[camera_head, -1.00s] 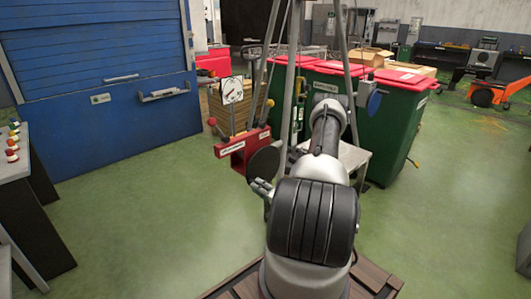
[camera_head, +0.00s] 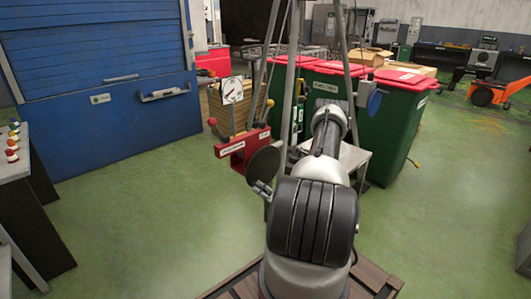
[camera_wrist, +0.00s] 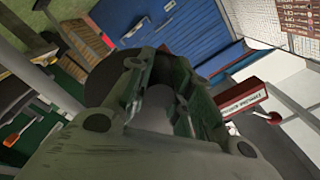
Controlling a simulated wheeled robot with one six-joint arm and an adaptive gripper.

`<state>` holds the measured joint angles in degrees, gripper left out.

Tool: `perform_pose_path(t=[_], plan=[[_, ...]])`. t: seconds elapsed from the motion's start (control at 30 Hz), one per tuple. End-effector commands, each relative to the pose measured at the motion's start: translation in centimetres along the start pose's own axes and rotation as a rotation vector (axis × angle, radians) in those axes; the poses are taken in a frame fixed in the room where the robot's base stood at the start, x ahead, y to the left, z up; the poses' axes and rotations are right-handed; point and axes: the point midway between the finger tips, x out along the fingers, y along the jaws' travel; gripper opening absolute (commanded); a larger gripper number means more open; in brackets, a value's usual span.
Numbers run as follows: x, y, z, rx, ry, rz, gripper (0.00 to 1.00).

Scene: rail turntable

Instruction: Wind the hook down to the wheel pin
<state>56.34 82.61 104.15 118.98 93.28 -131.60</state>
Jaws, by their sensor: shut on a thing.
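In the wrist view my gripper (camera_wrist: 163,85) is shut on a grey round handle (camera_wrist: 160,108), seen end-on between the fingers. A dark disc (camera_wrist: 85,85) shows behind the fingers. In the head view a dark disc (camera_head: 264,162) stands left of my arm, beside a red block with white labels (camera_head: 243,148). The red block also shows in the wrist view (camera_wrist: 241,97), right of the fingers. My arm hides much of the rig, and I cannot make out the hook or the wheel pin.
A tall metal frame (camera_head: 349,60) rises over the rig. Green bins with red lids (camera_head: 385,125) stand behind it. A white dial (camera_head: 232,90) is above the red block. A bench (camera_head: 12,172) is at left; the green floor between is clear.

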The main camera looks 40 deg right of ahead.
Motion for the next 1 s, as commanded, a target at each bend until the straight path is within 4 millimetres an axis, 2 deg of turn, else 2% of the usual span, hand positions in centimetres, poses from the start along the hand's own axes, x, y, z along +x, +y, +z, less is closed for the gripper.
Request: perform_pose_path(t=[0.23,0.53,0.57,0.67,0.73,0.8,1.0], plan=[[-0.1,1.0,0.0,-0.096,0.000,0.003,0.00],[-0.1,1.1,0.0,-0.112,0.000,0.003,0.00],[-0.1,1.1,0.0,-0.112,0.000,0.003,0.23],[-0.1,1.1,0.0,-0.112,0.000,0.003,0.41],[-0.1,1.1,0.0,-0.111,0.000,0.003,0.41],[-0.2,1.1,0.0,-0.111,0.000,0.003,0.53],[-1.8,1.1,0.0,-0.110,0.001,0.003,0.54]])
